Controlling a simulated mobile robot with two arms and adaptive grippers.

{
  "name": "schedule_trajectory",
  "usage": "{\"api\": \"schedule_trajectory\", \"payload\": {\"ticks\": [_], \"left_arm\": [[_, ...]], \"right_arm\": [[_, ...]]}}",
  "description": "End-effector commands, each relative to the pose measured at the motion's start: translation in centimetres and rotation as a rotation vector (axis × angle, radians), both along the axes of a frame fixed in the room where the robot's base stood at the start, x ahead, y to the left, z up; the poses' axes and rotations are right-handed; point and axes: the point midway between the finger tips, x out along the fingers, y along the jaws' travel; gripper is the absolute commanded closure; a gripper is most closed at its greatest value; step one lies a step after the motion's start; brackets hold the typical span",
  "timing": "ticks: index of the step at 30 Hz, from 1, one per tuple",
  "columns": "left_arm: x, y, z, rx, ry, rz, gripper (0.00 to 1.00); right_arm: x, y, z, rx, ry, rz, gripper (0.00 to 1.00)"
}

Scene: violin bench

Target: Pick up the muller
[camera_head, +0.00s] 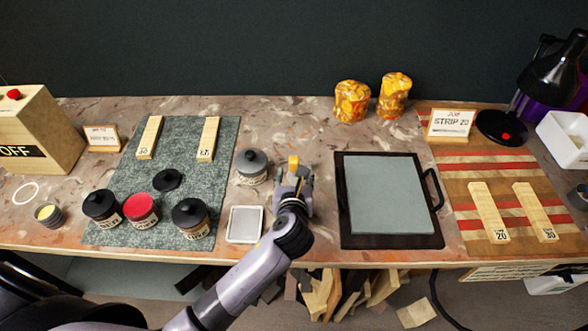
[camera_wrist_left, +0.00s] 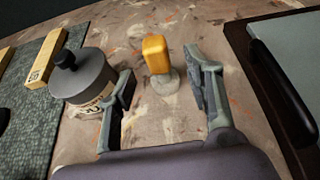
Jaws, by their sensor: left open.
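The muller has a yellow-orange grip (camera_head: 293,161) on a pale stone foot and stands on the bench, left of the dark-framed slab. It also shows in the left wrist view (camera_wrist_left: 157,56), upright between and just beyond my fingertips. My left gripper (camera_head: 293,182) is open, with one finger on either side of the space in front of the muller. In the left wrist view my gripper (camera_wrist_left: 165,90) holds nothing. In the head view my gripper hides the muller's lower part. My right gripper is not in view.
A grey-lidded jar (camera_head: 252,167) stands close left of my left gripper. A dark-framed slab (camera_head: 343,215) with a handle lies to the right. A small white-grey tray (camera_head: 244,224) lies near the front edge. Several jars stand on the green mat (camera_head: 225,150). Bench behind the muller is clear.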

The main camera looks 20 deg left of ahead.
Motion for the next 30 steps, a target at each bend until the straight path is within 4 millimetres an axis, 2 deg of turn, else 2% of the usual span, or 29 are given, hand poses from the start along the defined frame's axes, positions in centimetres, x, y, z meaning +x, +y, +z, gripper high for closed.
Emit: {"api": "schedule_trajectory", "payload": {"ticks": [5, 15, 23, 30], "left_arm": [[1.0, 0.3, -0.5, 0.000, 0.001, 0.002, 0.53], [4.7, 1.5, -2.5, -0.002, 0.001, 0.002, 0.53], [4.9, 1.6, -2.6, -0.002, 0.000, 0.001, 0.53], [4.9, 1.6, -2.6, -0.001, 0.001, 0.000, 0.69]], "right_arm": [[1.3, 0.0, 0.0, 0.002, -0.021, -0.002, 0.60], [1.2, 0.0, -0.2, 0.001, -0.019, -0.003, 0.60], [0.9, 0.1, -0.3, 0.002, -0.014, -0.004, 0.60], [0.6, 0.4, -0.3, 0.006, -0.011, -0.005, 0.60]]}}
